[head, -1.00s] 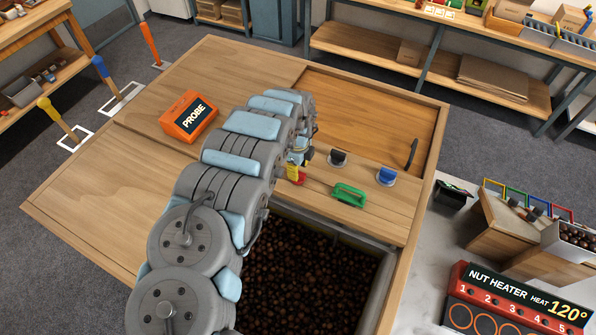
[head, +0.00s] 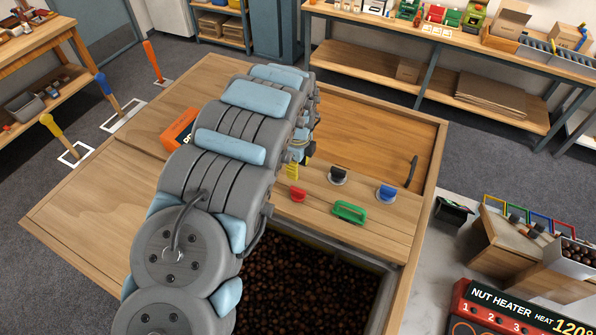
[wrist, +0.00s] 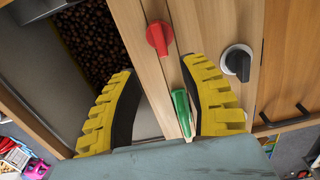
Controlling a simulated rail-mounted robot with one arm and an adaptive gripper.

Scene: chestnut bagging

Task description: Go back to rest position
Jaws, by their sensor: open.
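My gripper (wrist: 158,68) shows in the wrist view with its two yellow-and-black fingers spread apart and nothing between the tips. In the head view my arm hides most of it; only a yellow bit shows beside the red knob (head: 298,194). In the wrist view the gripper is above the wooden counter (wrist: 148,75). The red knob (wrist: 157,38) is beyond the fingertips, and the green handle (wrist: 181,112) lies between the fingers in the picture, apparently below them. I cannot tell the exact height.
A bin of chestnuts (head: 300,275) is sunk into the counter. Black (head: 338,175) and blue (head: 386,194) knobs stand near the green handle (head: 349,212). The orange PROBE box (head: 178,130) is partly behind my arm. The nut heater (head: 510,305) is at lower right.

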